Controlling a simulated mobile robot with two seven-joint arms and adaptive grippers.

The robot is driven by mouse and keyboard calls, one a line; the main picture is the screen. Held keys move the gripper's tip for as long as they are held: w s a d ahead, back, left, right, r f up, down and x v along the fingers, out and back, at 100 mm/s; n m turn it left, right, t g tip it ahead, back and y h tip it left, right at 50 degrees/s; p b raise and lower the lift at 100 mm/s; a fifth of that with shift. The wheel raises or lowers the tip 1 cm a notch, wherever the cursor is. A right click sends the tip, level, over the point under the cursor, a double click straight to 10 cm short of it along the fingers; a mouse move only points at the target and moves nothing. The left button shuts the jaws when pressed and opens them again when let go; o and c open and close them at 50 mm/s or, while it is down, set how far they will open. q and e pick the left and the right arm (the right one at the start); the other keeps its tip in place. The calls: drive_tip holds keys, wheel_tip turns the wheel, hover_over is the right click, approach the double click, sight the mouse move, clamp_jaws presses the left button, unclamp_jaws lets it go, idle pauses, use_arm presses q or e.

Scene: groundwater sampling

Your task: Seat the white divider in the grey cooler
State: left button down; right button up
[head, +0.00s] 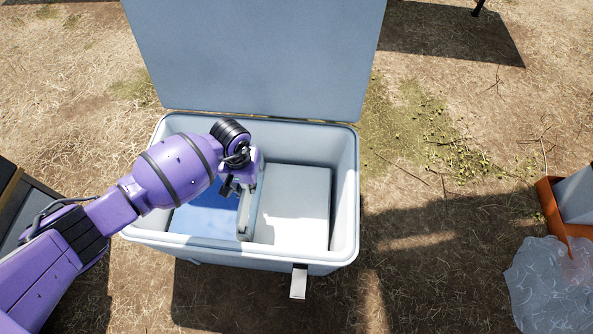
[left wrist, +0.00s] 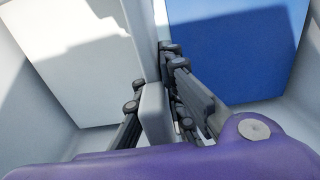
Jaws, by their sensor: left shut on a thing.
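The grey cooler (head: 345,190) stands open on the ground, its lid (head: 255,60) raised at the back. My left gripper (head: 238,186) reaches in over the cooler's left side and is shut on the white divider (head: 247,215). The divider is a thin, pale panel, roughly upright and running front to back inside the cooler. In the left wrist view the divider (left wrist: 154,118) is between the fingers, with its edge towards the camera. The gripper covers part of it. I cannot tell whether its lower edge touches the floor or any slot. My right gripper is out of view.
A flat blue thing (head: 207,217) lies left of the divider in the cooler, and a white block or panel (head: 296,200) lies right of it. A latch (head: 299,282) hangs on the front. An orange-edged container (head: 552,210) and a clear plastic bag (head: 548,285) are at right.

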sight(249, 193)
use_arm(q)
wheel_tip(249, 193, down, 4)
drive_tip(key=shift+s+r+b, duration=0.1)
drive_tip(key=shift+r+b, duration=0.15)
drive_tip(key=shift+b, duration=0.35)
drive_tip(key=shift+f, duration=0.3)
drive_tip(key=shift+r, duration=0.1)
drive_tip(key=c, duration=1.8)
unclamp_jaws()
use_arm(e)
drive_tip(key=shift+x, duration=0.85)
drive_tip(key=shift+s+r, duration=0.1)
